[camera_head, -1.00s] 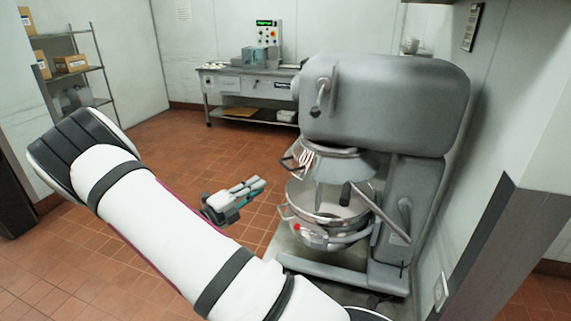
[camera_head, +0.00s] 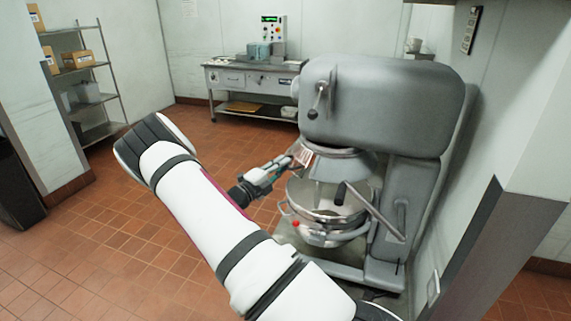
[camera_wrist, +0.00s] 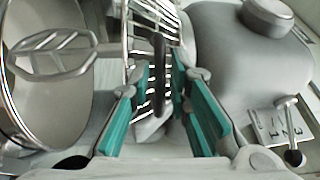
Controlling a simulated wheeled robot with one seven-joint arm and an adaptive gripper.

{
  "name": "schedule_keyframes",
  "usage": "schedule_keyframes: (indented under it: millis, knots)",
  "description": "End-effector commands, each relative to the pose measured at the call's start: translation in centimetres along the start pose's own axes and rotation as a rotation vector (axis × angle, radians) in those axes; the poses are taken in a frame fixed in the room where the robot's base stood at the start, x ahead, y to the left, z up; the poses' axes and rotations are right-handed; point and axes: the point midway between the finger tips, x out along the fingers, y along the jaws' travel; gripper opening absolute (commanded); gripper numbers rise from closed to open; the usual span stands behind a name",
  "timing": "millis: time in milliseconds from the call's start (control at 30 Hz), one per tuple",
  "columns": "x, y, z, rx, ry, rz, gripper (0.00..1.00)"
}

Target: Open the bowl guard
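The bowl guard (camera_head: 342,163) is a grey collar with wire bars below the mixer head. Its bars (camera_wrist: 150,25) run along the top middle of the wrist view. A dark upright handle (camera_wrist: 159,72) stands in front of the bars. My gripper (camera_head: 294,163) is at the guard's left side in the head view. In the wrist view my gripper (camera_wrist: 160,92) is open, its teal pads on either side of the handle with gaps. I cannot tell how deep the handle sits between the pads. The steel mixing bowl (camera_head: 300,195) is below the guard.
The grey mixer body (camera_head: 385,105) fills the right of the head view, close to the wall. A beater (camera_wrist: 55,52) shows over the bowl in the wrist view. A steel table (camera_head: 235,78) and shelves (camera_head: 85,85) stand farther back. Tiled floor is clear to the left.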

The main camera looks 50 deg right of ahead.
Motion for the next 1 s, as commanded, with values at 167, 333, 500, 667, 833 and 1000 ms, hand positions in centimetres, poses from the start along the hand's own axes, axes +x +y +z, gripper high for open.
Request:
schedule_keyframes:
  millis: [167,333,500,667,833,1000]
  knots:
    - [0.97,0.03,0.0,-0.001,-0.001,0.0,0.17]
    - [1.04,0.05,0.03,-0.001,-0.001,0.0,0.17]
    - [1.02,0.04,0.03,-0.001,-0.001,0.0,0.01]
    - [1.01,0.05,0.02,-0.001,-0.001,0.001,0.0]
    - [0.93,0.07,0.11,-0.001,0.001,0.001,0.0]
    - [0.34,0.08,0.74,-0.001,0.019,0.001,0.0]
